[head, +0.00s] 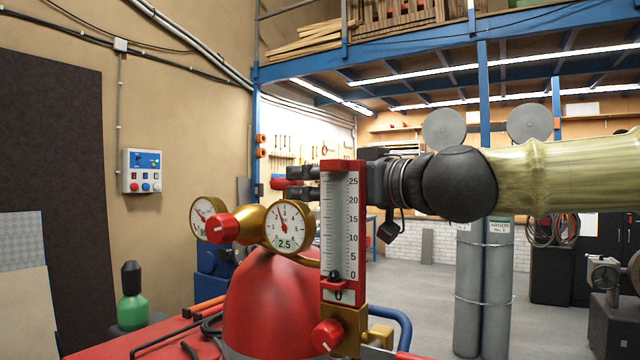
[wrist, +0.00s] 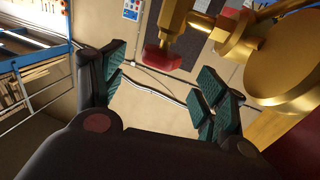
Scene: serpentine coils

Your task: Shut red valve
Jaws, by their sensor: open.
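A red cylinder (head: 270,310) carries a brass regulator with a red knob (head: 222,229). A second red knob (head: 327,336) sits at the foot of the flowmeter. A small red piece (head: 280,183) shows at my gripper (head: 303,182), partly hidden by the fingers. My gripper points left behind the flowmeter, above the regulator, fingers apart. In the wrist view, my gripper (wrist: 165,85) is open and empty. A red valve knob (wrist: 162,57) on a brass stem lies ahead, between the finger directions and apart from the pads. I cannot tell which head-view red part it is.
Two gauges, front (head: 290,228) and left (head: 208,219), flank the regulator. The tall red-framed flowmeter (head: 343,230) stands in front of my gripper. A large brass part (wrist: 285,60) is close to the right finger. A control box (head: 142,171) hangs on the wall.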

